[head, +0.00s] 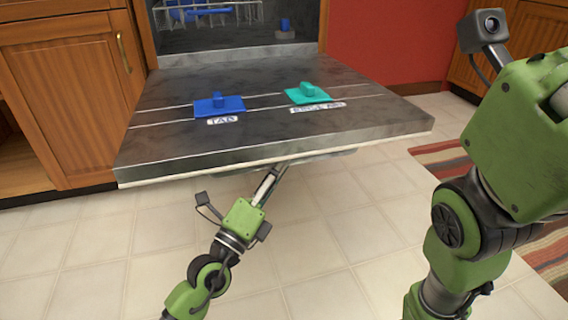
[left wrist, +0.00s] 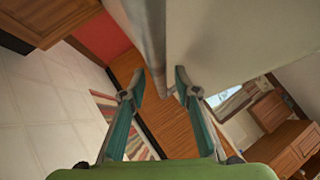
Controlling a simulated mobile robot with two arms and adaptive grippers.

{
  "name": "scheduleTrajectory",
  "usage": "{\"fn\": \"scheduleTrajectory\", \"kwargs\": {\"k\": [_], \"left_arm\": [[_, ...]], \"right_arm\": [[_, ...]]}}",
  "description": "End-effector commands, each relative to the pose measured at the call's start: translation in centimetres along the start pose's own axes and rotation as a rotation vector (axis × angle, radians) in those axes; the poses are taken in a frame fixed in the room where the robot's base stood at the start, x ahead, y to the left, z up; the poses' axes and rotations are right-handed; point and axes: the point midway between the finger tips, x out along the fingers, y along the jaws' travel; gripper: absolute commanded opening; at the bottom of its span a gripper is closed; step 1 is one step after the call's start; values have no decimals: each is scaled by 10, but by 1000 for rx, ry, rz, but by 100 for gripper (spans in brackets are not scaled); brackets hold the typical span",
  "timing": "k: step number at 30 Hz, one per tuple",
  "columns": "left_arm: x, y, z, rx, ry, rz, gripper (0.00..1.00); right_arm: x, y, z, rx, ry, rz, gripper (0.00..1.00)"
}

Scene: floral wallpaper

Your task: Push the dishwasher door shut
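The dishwasher door (head: 280,125) is open and lies about level, with its dark metal inner face up. My left gripper (head: 268,185) is below the door's front edge, its tip partly hidden under the door. In the left wrist view its two fingers (left wrist: 158,90) stand apart with nothing gripped between them. The pale underside of the door (left wrist: 225,40) and its grey edge fill the upper part of that view, close to the fingers; contact cannot be told. My right arm rises at the right of the head view; its fingers are out of frame.
A blue tab piece (head: 219,105) and a teal one (head: 307,93) sit on the door. The dishwasher opening (head: 235,22) shows a rack inside. Wooden cabinets (head: 60,90) stand left. Tiled floor (head: 90,255) is clear; a striped rug (head: 440,157) lies right.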

Motion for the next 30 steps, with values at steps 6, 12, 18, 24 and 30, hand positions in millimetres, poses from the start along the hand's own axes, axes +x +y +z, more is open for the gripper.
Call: {"fn": "scheduleTrajectory", "kwargs": {"k": [6, 12, 18, 24, 30], "left_arm": [[13, 0, -1, -2, 1, 1, 29], [14, 0, 0, -2, 1, 2, 29], [14, 0, -1, -2, 1, 1, 0], [14, 0, 0, -2, 1, 2, 0], [20, -5, 5, -8, -1, 9, 0]], "right_arm": [[-3, -1, -1, 0, 0, 0, 0], [-3, -1, -1, 0, 0, 0, 0], [-3, -1, -1, 0, 0, 0, 0], [-2, 0, -1, 0, 0, 0, 0], [7, 2, 3, 0, 0, 0, 0]]}}
